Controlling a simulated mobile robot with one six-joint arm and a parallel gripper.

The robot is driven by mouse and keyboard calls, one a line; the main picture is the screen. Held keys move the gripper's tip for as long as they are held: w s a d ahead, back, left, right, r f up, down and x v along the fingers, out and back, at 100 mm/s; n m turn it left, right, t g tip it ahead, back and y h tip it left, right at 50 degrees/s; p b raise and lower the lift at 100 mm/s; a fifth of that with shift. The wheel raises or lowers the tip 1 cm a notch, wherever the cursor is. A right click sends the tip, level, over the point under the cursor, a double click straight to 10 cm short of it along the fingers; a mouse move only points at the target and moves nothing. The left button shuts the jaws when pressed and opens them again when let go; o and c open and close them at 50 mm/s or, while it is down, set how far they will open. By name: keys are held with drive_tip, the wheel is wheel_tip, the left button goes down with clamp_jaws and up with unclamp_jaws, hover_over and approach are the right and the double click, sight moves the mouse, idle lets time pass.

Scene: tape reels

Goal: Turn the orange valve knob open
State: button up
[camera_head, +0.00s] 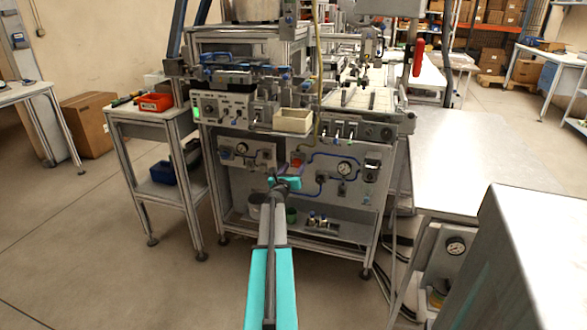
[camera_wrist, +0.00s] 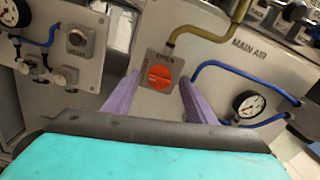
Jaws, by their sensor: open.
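The orange valve knob (camera_wrist: 159,76) is round and sits on a small grey plate marked "OPEN" on the machine's front panel. In the wrist view it shows between the two purple fingers of my gripper (camera_wrist: 158,95). The fingers are apart, one to each side of the knob, and I cannot tell whether they touch it. In the head view my gripper (camera_head: 284,180) is in front of the panel, and the knob (camera_head: 298,158) shows small just above it. The knob's exact angle is hard to read.
A pressure gauge (camera_wrist: 249,104) and blue hoses lie right of the knob, below the words "MAIN AIR". A brown hose (camera_wrist: 208,29) runs up from the valve plate. A side table (camera_head: 150,118) with a red bin stands left; a metal bench (camera_head: 470,150) stands right.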

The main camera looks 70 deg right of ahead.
drive_tip(key=shift+d, duration=0.6)
drive_tip(key=shift+c, duration=0.2)
drive_tip(key=c, duration=1)
drive_tip(key=shift+w+a+f, duration=0.1)
drive_tip(key=shift+w+a, duration=0.05)
drive_tip(key=shift+a, duration=0.3)
drive_tip(key=shift+d+r, duration=0.2)
drive_tip(key=shift+d, duration=0.3)
